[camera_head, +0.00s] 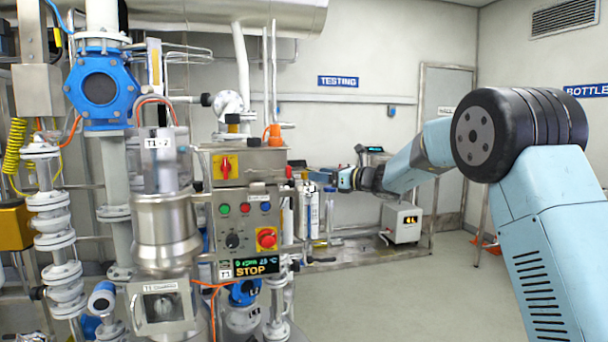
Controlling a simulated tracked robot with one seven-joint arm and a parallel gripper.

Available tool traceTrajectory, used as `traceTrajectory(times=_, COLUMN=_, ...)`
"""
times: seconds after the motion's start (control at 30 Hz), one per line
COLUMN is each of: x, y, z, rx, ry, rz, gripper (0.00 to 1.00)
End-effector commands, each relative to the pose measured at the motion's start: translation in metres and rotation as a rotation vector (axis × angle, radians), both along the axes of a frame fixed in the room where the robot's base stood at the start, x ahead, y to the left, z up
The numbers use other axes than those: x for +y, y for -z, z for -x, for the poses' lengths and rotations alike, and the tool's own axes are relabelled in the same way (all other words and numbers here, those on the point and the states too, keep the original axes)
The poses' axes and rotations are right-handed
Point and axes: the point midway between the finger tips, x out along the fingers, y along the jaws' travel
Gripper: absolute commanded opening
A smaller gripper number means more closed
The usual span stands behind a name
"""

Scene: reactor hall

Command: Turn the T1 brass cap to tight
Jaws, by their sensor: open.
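I cannot make out a brass cap for certain. A T1-2 label (158,142) is on the clear upper vessel (160,168) at the left, above a steel pot (165,232). A small T1 label (225,264) sits beside the display (257,267), which reads STOP. A small orange fitting (272,134) stands behind the top of the control box. My gripper (343,180) is small in the picture, to the right of the control box, pointing left. It is open, and I see nothing held between its fingers.
The control box (246,218) has coloured buttons and a red stop knob (267,238). A blue-flanged pipe (100,88) and white pipework fill the left. A bench with a white device (401,223) stands behind my arm. The floor (400,300) at centre right is clear.

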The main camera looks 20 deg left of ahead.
Motion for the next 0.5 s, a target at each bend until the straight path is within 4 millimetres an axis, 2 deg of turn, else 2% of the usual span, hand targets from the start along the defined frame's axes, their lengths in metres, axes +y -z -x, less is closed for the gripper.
traceTrajectory(times=0.03, x=0.01, y=0.0, z=-0.002, rx=-0.001, ry=-0.002, rz=0.0, gripper=0.65)
traceTrajectory(times=0.2, x=0.034, y=0.0, z=-0.009, rx=-0.001, ry=-0.001, rz=0.0, gripper=0.65)
traceTrajectory(times=0.5, x=0.054, y=0.0, z=-0.014, rx=-0.001, ry=0.001, rz=0.0, gripper=0.65)
